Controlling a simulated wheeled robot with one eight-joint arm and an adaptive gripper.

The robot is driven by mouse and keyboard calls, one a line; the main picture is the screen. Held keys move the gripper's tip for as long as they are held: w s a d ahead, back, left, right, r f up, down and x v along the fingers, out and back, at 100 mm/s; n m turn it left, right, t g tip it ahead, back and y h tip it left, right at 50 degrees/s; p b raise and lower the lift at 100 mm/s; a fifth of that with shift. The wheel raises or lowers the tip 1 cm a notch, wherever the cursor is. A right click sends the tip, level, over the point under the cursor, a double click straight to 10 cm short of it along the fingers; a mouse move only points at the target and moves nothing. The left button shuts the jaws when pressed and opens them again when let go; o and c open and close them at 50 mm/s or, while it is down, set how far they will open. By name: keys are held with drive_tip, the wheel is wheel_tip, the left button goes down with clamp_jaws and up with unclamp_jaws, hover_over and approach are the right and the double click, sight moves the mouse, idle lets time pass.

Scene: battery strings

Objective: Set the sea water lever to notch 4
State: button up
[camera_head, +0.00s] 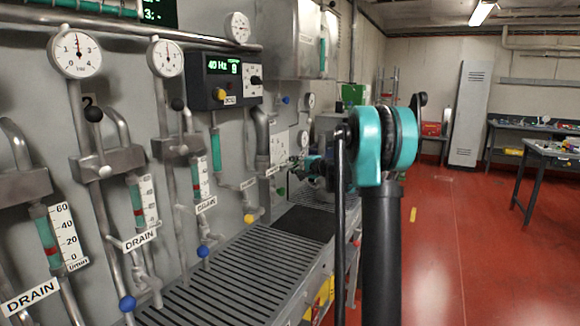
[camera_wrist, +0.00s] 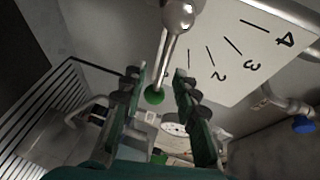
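A lever with a bright metal rod and a green ball knob (camera_wrist: 154,96) hangs from a round metal pivot (camera_wrist: 178,15) in the wrist view. Beside it is a white scale plate (camera_wrist: 240,50) with marks 2, 3 and 4 readable toward the right. The lever lies left of mark 2, at the low end; its exact notch cannot be told. My gripper (camera_wrist: 156,75) is open, its two green-padded fingers on either side of the lever, with gaps visible. In the head view my gripper (camera_head: 314,165) is small and partly hidden by my arm. No sea water label is readable.
In the head view, gauges, drain pipes and a control box (camera_head: 225,80) line the wall at left, above a slatted bench (camera_head: 225,275). Red floor (camera_head: 470,240) at right is open.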

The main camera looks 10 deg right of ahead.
drive_tip(key=shift+x, duration=1.15)
drive_tip(key=shift+c, duration=0.6)
clamp_jaws()
